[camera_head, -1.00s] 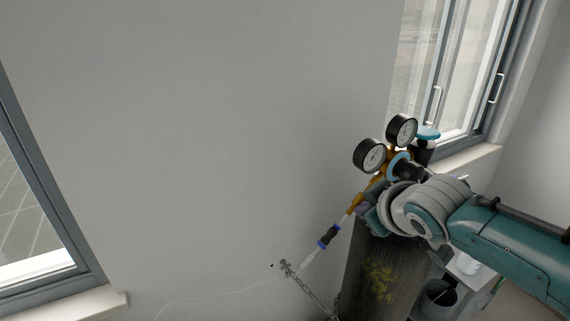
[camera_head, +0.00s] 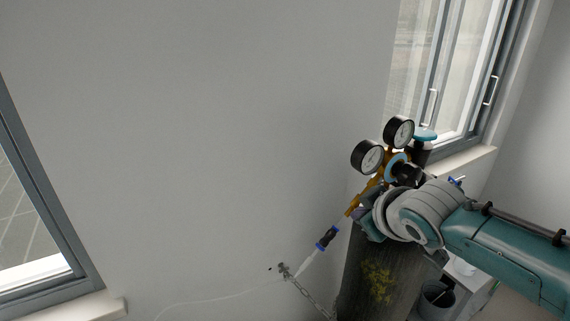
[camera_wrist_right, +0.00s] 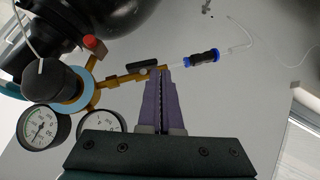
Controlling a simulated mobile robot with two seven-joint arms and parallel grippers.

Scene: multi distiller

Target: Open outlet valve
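The regulator has two round gauges (camera_head: 368,156) and a brass outlet tube (camera_head: 364,196), and sits on top of a tall dark gas cylinder (camera_head: 372,280). In the right wrist view, the brass outlet tube (camera_wrist_right: 112,80) carries a small black lever (camera_wrist_right: 141,70), taken to be the outlet valve. A black hose grip with blue ends (camera_wrist_right: 203,57) follows it. My right gripper (camera_wrist_right: 162,72) has its purple fingers together, with the tips at the tube just beside the lever. Nothing is clearly held between them. In the head view, my right gripper (camera_head: 361,213) is partly hidden by its wrist. My left gripper is out of view.
A blue-topped knob (camera_head: 425,134) stands behind the gauges. A chain (camera_head: 312,298) runs from the wall to the cylinder. A thin clear hose (camera_head: 225,297) trails left along the wall. A window (camera_head: 460,80) and its sill are behind right.

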